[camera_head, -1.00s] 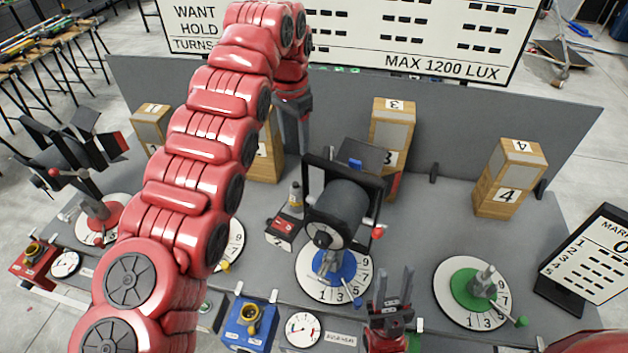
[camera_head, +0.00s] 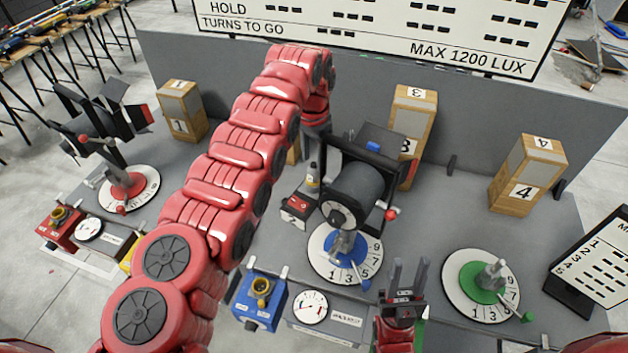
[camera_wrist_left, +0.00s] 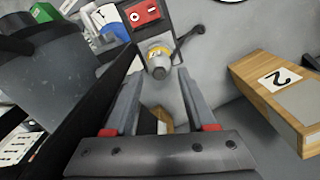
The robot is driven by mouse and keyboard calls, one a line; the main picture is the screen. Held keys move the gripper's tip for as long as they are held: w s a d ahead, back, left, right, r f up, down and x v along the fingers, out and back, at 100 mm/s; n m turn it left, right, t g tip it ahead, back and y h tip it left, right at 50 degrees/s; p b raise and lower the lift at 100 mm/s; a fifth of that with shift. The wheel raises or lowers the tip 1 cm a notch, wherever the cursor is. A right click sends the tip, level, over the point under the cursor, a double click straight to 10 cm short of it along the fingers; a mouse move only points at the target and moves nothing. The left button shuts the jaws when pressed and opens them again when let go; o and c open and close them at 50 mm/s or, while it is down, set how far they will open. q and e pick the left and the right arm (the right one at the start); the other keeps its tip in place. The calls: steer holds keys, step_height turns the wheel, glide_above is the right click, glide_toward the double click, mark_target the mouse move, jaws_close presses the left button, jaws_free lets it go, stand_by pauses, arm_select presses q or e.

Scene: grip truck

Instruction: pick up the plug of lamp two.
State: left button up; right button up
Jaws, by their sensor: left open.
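The plug (camera_head: 313,176), a small grey piece with a yellow band, stands upright beside a red socket box (camera_head: 298,208). In the left wrist view the plug (camera_wrist_left: 157,60) shows just beyond my open fingertips, roughly midway between them, with a dark cable or lever at its right. My left gripper (camera_wrist_left: 160,85) is open and empty; in the head view the left gripper (camera_head: 316,142) points down above the plug. Contact is not visible. My right gripper (camera_head: 408,270) points up near the front of the table, open and empty.
A black lamp (camera_head: 355,190) on a blue-centred dial stands close right of the plug. Wooden block 2 (camera_wrist_left: 280,90) is at the right in the left wrist view. A grey panel (camera_head: 460,130) runs along the back. Block 4 (camera_head: 525,175) stands further right.

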mark_target(313, 176)
arm_select(q)
step_height(313, 176, down, 5)
jaws_close()
stand_by(0.3)
